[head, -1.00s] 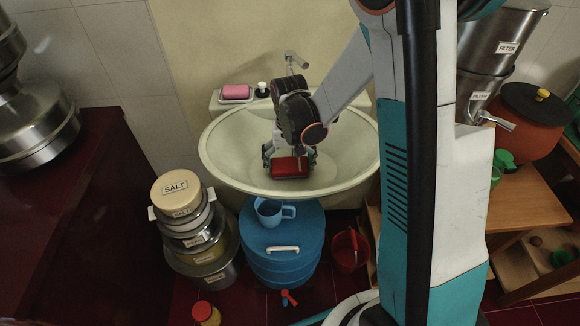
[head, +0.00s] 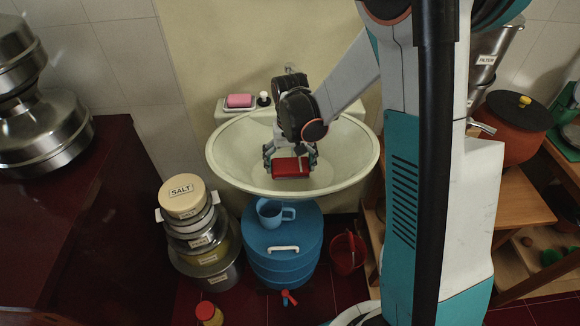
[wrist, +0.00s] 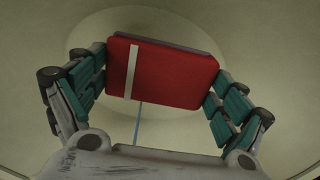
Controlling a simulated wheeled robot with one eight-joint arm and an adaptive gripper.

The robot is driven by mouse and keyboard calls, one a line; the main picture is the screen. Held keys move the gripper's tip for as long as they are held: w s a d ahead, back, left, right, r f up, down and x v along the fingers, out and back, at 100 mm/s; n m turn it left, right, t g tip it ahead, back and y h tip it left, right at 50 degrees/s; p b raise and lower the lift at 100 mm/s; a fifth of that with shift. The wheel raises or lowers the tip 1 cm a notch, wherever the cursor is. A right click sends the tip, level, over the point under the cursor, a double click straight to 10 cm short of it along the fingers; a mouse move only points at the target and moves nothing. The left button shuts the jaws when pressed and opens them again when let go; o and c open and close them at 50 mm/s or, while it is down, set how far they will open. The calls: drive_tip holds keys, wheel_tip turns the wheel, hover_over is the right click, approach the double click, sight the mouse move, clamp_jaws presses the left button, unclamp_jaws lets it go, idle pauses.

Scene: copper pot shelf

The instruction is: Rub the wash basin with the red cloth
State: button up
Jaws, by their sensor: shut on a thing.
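The wash basin (head: 345,165) is a pale, wide oval bowl on the wall in the middle of the head view. The red cloth (head: 291,167) is a flat red block with a pale stripe, and it also shows in the wrist view (wrist: 175,75). My gripper (head: 290,161) is shut on the cloth, with a finger at each side, inside the basin's outline. In the wrist view the pale basin floor lies behind the cloth. I cannot tell whether the cloth touches the basin.
A pink soap (head: 239,100) and a small dark bottle with a white top (head: 264,98) stand on the basin's back ledge. Below are a blue water drum (head: 284,250) with a blue mug (head: 270,212), stacked salt tins (head: 183,196) and a red bucket (head: 347,252).

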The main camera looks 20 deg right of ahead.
drive_tip(key=shift+r+p, duration=0.65)
drive_tip(key=shift+r, duration=0.6)
